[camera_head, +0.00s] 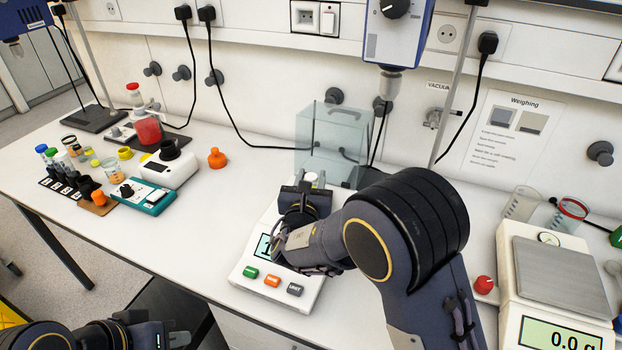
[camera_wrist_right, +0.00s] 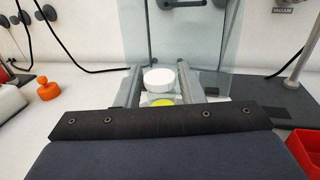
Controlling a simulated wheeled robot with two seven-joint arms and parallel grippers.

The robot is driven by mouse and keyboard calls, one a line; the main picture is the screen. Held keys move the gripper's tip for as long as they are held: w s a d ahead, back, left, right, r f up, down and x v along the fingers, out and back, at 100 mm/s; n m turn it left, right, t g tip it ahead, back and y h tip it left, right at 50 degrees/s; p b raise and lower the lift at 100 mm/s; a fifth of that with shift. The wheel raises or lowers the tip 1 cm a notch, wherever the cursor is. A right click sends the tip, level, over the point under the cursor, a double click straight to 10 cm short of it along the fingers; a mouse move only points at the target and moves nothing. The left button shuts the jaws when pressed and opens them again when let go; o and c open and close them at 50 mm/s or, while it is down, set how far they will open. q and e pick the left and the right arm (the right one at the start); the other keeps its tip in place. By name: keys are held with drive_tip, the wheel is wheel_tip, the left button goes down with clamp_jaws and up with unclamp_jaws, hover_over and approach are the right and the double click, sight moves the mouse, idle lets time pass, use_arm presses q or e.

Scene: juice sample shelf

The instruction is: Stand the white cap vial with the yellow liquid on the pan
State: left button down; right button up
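The white cap vial (camera_wrist_right: 159,80) stands upright between the fingers of my right gripper (camera_wrist_right: 161,88), with yellow showing below its cap. In the head view its white cap (camera_head: 311,177) shows just beyond my right gripper (camera_head: 307,187). The fingers lie on both sides of the vial and look spread slightly wider than it, so the gripper appears open around it. The balance (camera_head: 255,272) is below; its pan and the vial's base are hidden by my gripper, and its display is partly covered, with a leading 1 visible.
A clear glass shield (camera_head: 333,140) stands behind the vial. A second balance (camera_head: 510,285) reads 0.0 g at right, near a red knob (camera_head: 484,285). Several vials, a teal device (camera_head: 143,197) and an orange weight-like object (camera_head: 217,158) are at left. The bench's front middle-left is clear.

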drive_tip(key=shift+o, duration=1.2)
drive_tip(key=shift+r, duration=0.2)
drive_tip(key=shift+s+a+f, duration=0.1)
drive_tip(key=shift+s, duration=0.25)
drive_tip(key=s, duration=0.3)
drive_tip(key=s+a+b, duration=0.1)
drive_tip(key=s, duration=0.3)
drive_tip(key=s+b, duration=0.1)
drive_tip(key=s, duration=0.3)
drive_tip(key=shift+s+a, duration=0.15)
drive_tip(key=shift+a, duration=0.15)
